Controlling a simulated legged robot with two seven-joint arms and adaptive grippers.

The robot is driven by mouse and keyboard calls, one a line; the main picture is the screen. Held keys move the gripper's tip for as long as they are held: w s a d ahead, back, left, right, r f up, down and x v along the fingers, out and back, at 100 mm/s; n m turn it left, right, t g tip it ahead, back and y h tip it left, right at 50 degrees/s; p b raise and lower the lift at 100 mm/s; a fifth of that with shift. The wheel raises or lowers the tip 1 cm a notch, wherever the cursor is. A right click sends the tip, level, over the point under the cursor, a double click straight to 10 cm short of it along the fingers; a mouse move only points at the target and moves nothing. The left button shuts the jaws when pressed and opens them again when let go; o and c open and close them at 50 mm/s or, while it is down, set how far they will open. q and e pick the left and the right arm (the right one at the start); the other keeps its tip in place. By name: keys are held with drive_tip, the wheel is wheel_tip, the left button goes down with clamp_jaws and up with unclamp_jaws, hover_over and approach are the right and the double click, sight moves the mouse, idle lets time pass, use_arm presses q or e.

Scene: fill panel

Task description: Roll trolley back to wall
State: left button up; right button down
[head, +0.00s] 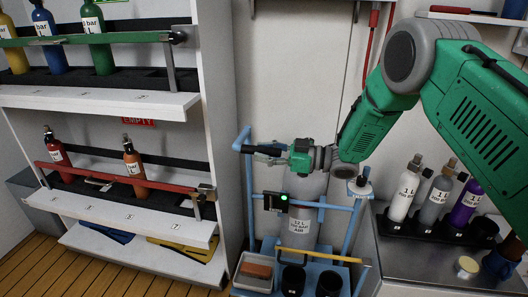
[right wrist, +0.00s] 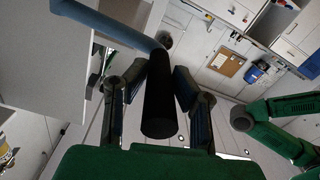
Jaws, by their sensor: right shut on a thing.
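The blue trolley (head: 248,192) stands upright in the middle of the head view, between the shelf rack and the counter. It carries a large grey cylinder (head: 302,222) with a 12 L air label. My right gripper (head: 278,154) is shut on the trolley's black handle grip (head: 250,149) at the upper left of its frame. The right wrist view shows the black grip (right wrist: 160,108) between both fingers, with a blue tube (right wrist: 108,24) running from it to the upper left. The pale wall (head: 290,75) is behind the trolley. The trolley's wheels are hidden. My left gripper is not seen.
A white shelf rack (head: 150,105) with small coloured bottles stands close on the left. A metal counter (head: 425,265) with several bottles is close on the right. The trolley's front tray holds black cups and a white box (head: 244,279). Wooden floor (head: 75,275) shows at lower left.

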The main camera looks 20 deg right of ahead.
drive_tip(key=shift+w+d+r, duration=0.1)
drive_tip(key=shift+w+r, duration=0.05)
drive_tip(key=c, duration=1.6)
unclamp_jaws()
drive_tip(key=shift+c, duration=0.2)
drive_tip(key=o, duration=0.3)
drive_tip(key=shift+w, duration=0.2)
drive_tip(key=shift+f, duration=0.2)
drive_tip(key=shift+s+d, duration=0.1)
drive_tip(key=v, duration=1.2)
drive_tip(key=shift+f, duration=0.1)
